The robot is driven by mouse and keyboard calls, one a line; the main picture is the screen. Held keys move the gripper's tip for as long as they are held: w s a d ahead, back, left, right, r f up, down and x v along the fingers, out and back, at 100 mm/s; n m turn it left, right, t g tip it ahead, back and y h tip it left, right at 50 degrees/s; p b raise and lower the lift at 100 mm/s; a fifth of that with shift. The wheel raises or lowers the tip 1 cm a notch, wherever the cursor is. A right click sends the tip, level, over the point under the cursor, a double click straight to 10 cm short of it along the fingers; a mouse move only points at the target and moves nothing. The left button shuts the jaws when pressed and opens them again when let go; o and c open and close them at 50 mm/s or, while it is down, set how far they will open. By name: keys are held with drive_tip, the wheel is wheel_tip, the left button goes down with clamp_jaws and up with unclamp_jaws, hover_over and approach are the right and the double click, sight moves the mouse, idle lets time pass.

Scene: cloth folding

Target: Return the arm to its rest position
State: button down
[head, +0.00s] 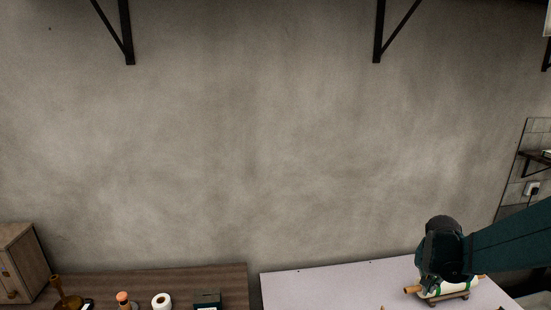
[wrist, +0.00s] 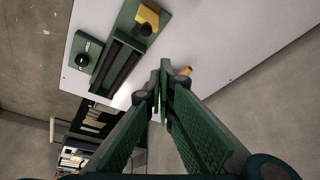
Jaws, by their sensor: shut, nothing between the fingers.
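My gripper (wrist: 161,88) shows in the wrist view with its two dark green fingers together at the tips and nothing between them. In the wrist view the fingertips are over the edge area of a pale table (wrist: 220,50). In the head view my dark green arm reaches in from the right edge, and its dark end part is over the pale table (head: 320,288) at the lower right. The fingertips cannot be made out in the head view. No cloth can be made out in either view.
A white and green item with a wooden handle (head: 412,290) is by my arm's end. A green fixture with a yellow part (wrist: 147,19) lies on the table. Wall brackets (head: 127,45) hang above.

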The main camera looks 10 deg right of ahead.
drive_tip(key=s+a+r+n+t, duration=0.1)
drive_tip(key=a+r, duration=0.2)
drive_tip(key=a, duration=0.3)
drive_tip(key=a+r+n, duration=0.2)
drive_tip(key=a+r, duration=0.1)
drive_tip(key=a, duration=0.2)
drive_tip(key=s+a+r+n+t+y, duration=0.1)
drive_tip(key=s+a, duration=0.3)
drive_tip(key=a, duration=0.5)
drive_tip(key=s+a+r+n+t+y+b, duration=0.1)
drive_tip(key=s+a+n, duration=0.3)
drive_tip(key=a, duration=0.5)
drive_tip(key=s+a+r+n+t+y, duration=0.1)
drive_tip(key=s+a+r+n, duration=0.2)
drive_tip(key=s+a, duration=0.3)
drive_tip(key=a, duration=0.3)
drive_tip(key=shift+s+r+t, duration=0.2)
drive_tip(key=shift+r+t, duration=0.1)
drive_tip(key=shift+t, duration=0.1)
